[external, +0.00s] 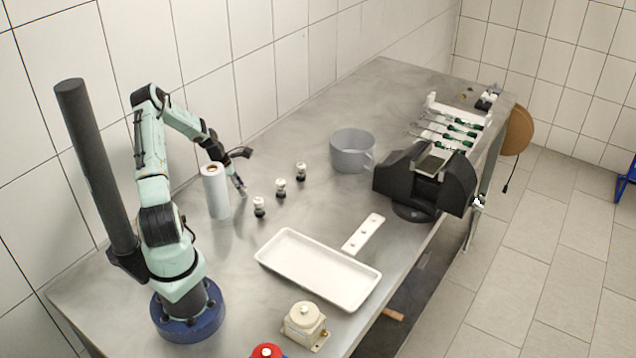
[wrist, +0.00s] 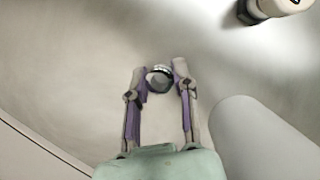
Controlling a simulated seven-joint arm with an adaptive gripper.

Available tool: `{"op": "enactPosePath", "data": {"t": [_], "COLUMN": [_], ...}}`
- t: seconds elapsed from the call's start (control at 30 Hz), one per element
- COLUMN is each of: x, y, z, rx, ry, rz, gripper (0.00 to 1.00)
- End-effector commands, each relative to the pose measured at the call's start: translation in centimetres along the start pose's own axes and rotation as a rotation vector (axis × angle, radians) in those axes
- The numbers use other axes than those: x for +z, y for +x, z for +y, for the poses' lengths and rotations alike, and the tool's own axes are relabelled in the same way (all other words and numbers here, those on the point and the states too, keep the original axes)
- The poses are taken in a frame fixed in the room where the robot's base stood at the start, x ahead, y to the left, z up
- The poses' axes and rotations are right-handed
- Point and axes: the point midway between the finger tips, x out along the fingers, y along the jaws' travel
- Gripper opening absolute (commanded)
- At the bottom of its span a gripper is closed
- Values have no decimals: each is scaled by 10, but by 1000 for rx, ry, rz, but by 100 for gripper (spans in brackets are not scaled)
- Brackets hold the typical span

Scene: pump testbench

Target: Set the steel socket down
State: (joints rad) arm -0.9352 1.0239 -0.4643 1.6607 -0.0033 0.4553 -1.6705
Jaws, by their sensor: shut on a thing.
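My gripper (external: 241,187) points down low over the steel table, just right of the white paper roll (external: 215,192). In the wrist view my gripper (wrist: 160,73) has its two fingers closed around the small round steel socket (wrist: 160,79). The socket shows as a grey, shiny-rimmed piece between the fingertips. In the external view it is too small and too hidden by the fingers to make out clearly. I cannot tell whether its underside touches the table.
Several small black-and-white pieces, the nearest at the front (external: 259,207), stand in a row to the right. A white tray (external: 318,270), a grey pot (external: 351,151) and a black machine (external: 425,180) stand farther right. Bare table (external: 210,255) lies in front of the roll.

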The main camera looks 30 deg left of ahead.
Motion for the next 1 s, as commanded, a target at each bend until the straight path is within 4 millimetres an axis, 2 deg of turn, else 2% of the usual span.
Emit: {"op": "enactPosePath", "data": {"t": [0.33, 0.37, 0.43, 0.77, 0.87, 1.0], "x": [-2, -2, -2, -1, -1, -1], "y": [4, 5, 4, 2, -9, -35], "z": [0, 0, 0, 0, 2, 2], "rx": [0, 0, 1, 2, 5, 6], "ry": [1, 1, 1, 1, 0, 1], "rz": [0, 0, 0, 0, 0, 0], "gripper": [0, 28, 50, 51, 51, 51]}}
